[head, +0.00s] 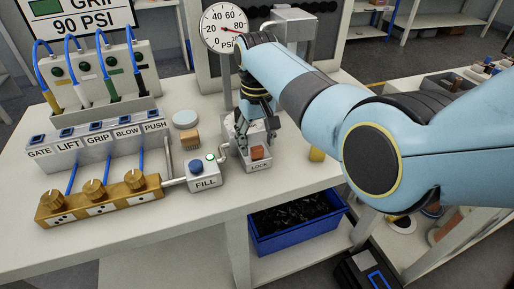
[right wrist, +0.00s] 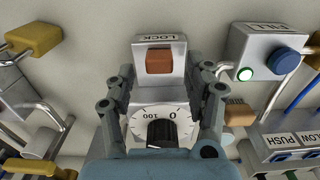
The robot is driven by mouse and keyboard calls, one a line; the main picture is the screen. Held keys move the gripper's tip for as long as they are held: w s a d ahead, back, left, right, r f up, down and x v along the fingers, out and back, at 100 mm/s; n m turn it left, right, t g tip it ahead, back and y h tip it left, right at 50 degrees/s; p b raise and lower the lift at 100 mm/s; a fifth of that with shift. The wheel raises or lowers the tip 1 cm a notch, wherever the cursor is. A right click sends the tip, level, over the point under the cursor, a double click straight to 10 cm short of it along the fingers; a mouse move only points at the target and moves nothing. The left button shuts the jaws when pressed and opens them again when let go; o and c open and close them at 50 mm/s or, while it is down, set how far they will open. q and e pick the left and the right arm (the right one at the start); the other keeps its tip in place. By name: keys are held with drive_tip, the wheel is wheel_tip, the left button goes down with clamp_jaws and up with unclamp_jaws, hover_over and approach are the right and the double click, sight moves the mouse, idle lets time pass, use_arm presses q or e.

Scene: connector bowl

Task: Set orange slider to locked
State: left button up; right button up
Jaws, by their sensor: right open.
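The orange slider (head: 257,153) sits on the sloped face of a small grey housing marked LOCK (head: 262,166), beside the FILL box. It also shows in the right wrist view (right wrist: 159,61), in a recess below the upside-down LOCK label. I cannot tell which end of its travel it is at. My right gripper (head: 256,130) points down over the housing. In the right wrist view its fingers (right wrist: 164,73) are open, one on each side of the housing, with the slider between them in the picture. Contact is not clear. My left gripper is out of view.
A dial with a black knob (right wrist: 162,132) lies between my fingers' bases in the right wrist view. The FILL box (head: 204,176) with blue button and green light stands left. A row of labelled switches (head: 97,145) and a brass knob block (head: 99,200) stand farther left.

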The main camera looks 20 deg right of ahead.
sight(257, 148)
drive_tip(key=shift+f, duration=1.5)
clamp_jaws()
